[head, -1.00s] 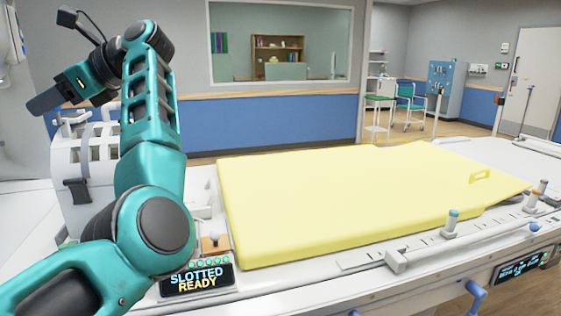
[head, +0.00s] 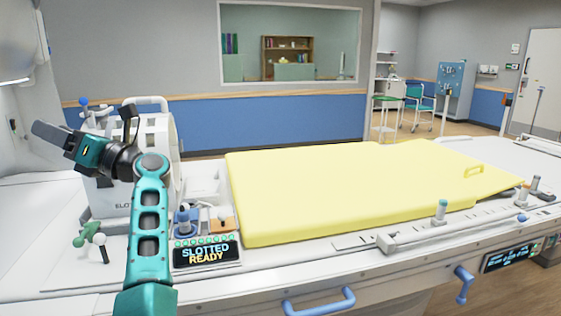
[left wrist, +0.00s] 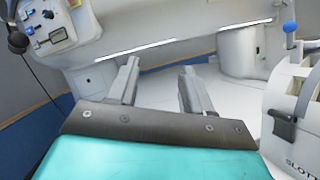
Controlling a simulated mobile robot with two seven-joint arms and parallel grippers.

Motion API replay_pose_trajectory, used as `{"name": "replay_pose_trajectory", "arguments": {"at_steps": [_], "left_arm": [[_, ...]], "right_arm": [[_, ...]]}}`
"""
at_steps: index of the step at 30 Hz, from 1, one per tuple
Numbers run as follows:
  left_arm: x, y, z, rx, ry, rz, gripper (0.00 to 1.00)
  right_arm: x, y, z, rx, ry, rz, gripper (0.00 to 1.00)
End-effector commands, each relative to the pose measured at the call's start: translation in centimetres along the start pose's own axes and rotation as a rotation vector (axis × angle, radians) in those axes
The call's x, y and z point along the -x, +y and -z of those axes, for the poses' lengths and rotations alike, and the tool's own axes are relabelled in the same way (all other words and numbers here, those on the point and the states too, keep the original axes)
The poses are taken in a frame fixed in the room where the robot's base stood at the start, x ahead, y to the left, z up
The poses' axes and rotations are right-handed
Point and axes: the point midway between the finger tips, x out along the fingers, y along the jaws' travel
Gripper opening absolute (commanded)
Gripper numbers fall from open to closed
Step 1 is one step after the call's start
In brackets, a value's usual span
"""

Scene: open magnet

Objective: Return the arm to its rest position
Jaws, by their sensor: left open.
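My left arm (head: 150,225) is teal and comes up from the bottom left of the head view, bent at the elbow. Its gripper (head: 45,131) points left, in front of a white slotted unit. In the left wrist view the two grey fingers (left wrist: 160,85) stand apart with nothing between them, so the gripper is open and empty. My right gripper is not in view.
The white slotted unit (head: 160,137) stands close beside my left arm. A display (head: 206,253) reads "SLOTTED READY". A yellow pad (head: 350,190) covers the table's middle. A blue handle (head: 318,303) is on the front edge. White scanner housing (left wrist: 240,50) lies beyond the fingers.

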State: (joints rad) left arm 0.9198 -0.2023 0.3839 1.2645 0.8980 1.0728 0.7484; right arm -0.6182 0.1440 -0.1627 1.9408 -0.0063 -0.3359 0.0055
Motion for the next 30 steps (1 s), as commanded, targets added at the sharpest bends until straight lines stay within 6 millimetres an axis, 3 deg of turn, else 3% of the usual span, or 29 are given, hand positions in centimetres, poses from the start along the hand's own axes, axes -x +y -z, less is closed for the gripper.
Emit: {"name": "replay_pose_trajectory", "arguments": {"at_steps": [5,8,11,17,20,24,27,30], "left_arm": [[4.3,-2.5,2.9,-0.369,-0.384,0.045,0.50],[7.9,-4.1,4.8,-0.576,-0.601,0.081,0.50],[12.3,-5.5,7.6,-0.781,-0.822,0.121,0.50],[22.3,-7.0,15.7,-1.168,-1.281,0.207,0.50],[27.5,-6.4,21.0,-1.341,-1.521,0.251,0.50],[34.1,-3.6,29.1,-1.546,-1.863,0.306,0.50],[37.7,-0.7,34.3,-1.650,-2.088,0.336,0.50],[40.1,2.2,38.3,-1.716,-2.271,0.358,0.50]], "right_arm": [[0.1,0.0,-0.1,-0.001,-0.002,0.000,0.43],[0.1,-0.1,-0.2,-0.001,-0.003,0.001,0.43],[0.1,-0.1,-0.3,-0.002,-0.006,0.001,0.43],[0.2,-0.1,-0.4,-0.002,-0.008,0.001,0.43],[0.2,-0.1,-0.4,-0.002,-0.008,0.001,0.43],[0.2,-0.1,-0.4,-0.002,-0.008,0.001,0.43],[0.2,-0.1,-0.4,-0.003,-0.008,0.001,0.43],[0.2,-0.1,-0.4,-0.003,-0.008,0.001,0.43]]}}
